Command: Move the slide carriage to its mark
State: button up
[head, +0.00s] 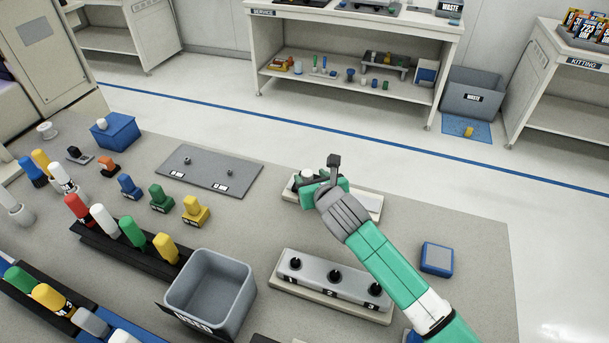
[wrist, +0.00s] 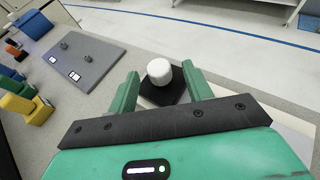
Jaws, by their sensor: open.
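The slide carriage is a black block (wrist: 158,90) with a white round knob (wrist: 161,72), seen in the wrist view just past my fingers. In the head view the knob (head: 307,174) shows partly behind my gripper (head: 314,183). My gripper is open, with its green fingers either side of the near part of the block; I cannot tell whether they touch it. The pale slide base (head: 373,206) lies under my gripper on the bench, mostly covered by it. I cannot make out the mark in either view.
A grey plate with two pegs (head: 210,172) lies left of the slide. A block with three numbered black knobs (head: 333,277) is nearer, with a grey bin (head: 210,287) at its left. A blue-edged box (head: 437,258) sits right of my arm. The bench's right end is mostly clear.

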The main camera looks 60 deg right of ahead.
aim_at(308, 174)
jog(key=b+x, duration=0.1)
jog(key=x, duration=0.3)
jog(key=shift+w+d+f+b, duration=0.15)
jog(key=shift+w+f+b, duration=0.1)
jog(key=shift+b, duration=0.05)
jog(key=shift+w+d, duration=0.25)
grip_shut()
jog(key=shift+r, duration=0.1)
